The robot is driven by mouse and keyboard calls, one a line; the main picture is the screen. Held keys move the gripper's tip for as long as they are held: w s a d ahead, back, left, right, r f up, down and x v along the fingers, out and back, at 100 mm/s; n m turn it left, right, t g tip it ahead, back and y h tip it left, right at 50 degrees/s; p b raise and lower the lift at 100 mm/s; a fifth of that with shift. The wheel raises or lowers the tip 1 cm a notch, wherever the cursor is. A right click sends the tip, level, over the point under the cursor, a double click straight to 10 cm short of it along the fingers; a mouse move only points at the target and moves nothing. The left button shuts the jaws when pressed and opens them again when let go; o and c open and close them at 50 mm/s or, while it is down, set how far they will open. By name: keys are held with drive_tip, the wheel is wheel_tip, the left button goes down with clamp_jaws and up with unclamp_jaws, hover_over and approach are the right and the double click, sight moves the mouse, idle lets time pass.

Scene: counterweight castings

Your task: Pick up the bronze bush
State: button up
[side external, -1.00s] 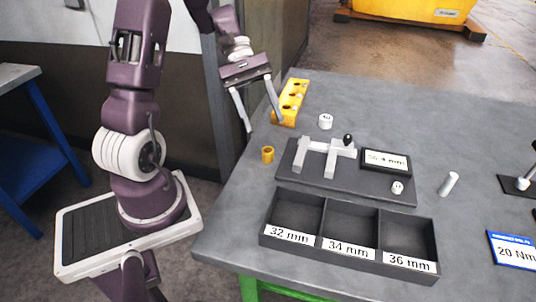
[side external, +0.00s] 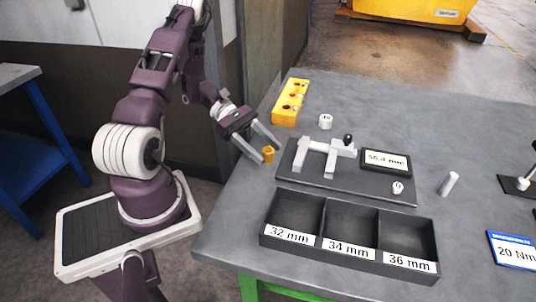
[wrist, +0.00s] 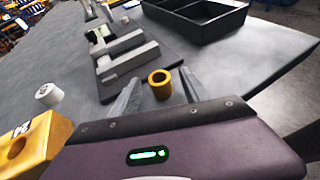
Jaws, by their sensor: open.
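The bronze bush (side external: 268,154) is a small golden ring standing upright on the grey table, near its left edge. My gripper (side external: 270,155) is open, tilted down towards the table, with its two fingers on either side of the bush in the side view. In the wrist view the bush (wrist: 160,84) shows its open top and sits between the fingertips (wrist: 158,88), nearer the right finger in the picture. I cannot tell whether either finger touches it.
A measuring fixture (side external: 325,152) on a dark plate, with a display (side external: 386,161), stands right of the bush. A black three-compartment tray (side external: 350,262) lies in front. A yellow holed block (side external: 290,102) and white cylinder (side external: 325,121) stand behind. A grey pin (side external: 449,184) lies at right.

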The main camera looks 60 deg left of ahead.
clamp_jaws()
drive_tip(key=shift+r, duration=0.1)
drive_tip(key=r, duration=0.9)
drive_tip(key=shift+w+d+r, duration=0.3)
drive_tip(key=shift+w+d, duration=0.05)
drive_tip(key=w+d+f+n+t+y, duration=0.2)
drive_tip(key=w+d+n+t, duration=0.1)
drive_tip(key=w+d, duration=0.55)
wheel_tip(320, 180, up, 2)
drive_tip(key=m+g+h, duration=0.2)
drive_tip(key=m+g, duration=0.1)
hover_over(266, 147)
drive_tip(key=shift+r, duration=0.15)
drive_tip(key=shift+s+a, duration=0.1)
drive_tip(key=shift+s, duration=0.25)
